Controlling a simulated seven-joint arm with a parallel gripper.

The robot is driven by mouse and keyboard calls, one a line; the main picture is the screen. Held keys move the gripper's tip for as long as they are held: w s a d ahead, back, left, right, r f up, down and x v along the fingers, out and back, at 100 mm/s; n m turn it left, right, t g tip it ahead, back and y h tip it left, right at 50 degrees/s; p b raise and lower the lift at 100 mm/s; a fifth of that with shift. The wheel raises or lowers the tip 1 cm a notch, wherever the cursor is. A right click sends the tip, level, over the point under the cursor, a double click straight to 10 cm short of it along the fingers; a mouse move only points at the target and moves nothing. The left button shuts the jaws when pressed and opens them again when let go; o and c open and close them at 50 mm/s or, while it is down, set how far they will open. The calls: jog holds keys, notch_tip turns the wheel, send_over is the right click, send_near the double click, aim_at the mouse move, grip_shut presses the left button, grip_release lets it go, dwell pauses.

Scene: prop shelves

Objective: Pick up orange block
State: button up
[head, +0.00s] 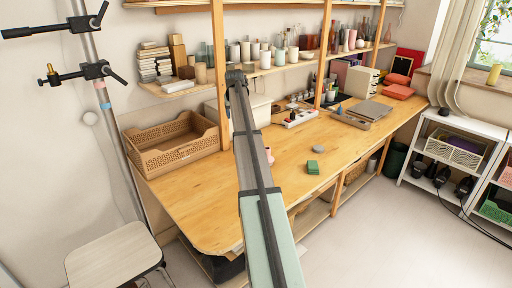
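I cannot make out a clear orange block. The nearest in colour are orange-red box-like shapes (398,91) at the far right end of the bench, by the window, too small to identify surely. A small green block (313,167) lies on the bench (190,190) right of my arm, near the front edge. My arm stretches from the bottom centre up over the bench. Its dark far end (235,78) appears in front of the shelf post; the gripper fingers cannot be made out there. A pink thing (269,155) is partly hidden behind the arm.
A brown perforated crate (170,160) stands at the bench's left. A grey disc-like thing (319,149) lies behind the green block. A tray (352,121) and a white strip of small items (299,118) lie farther back. Shelf posts rise from the bench. The left front of the bench is clear.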

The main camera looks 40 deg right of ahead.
jog(key=s+d+f+m+g, duration=0.1)
jog(key=s+d+f+m, duration=0.3)
jog(key=s+d+m, duration=0.15)
jog(key=shift+n, duration=0.45)
jog(key=x, duration=1.4)
jog(key=shift+d, duration=0.15)
jog(key=shift+c, duration=0.4)
jog(key=c, duration=1)
jog(key=shift+c, duration=0.2)
jog(key=shift+r, duration=0.15)
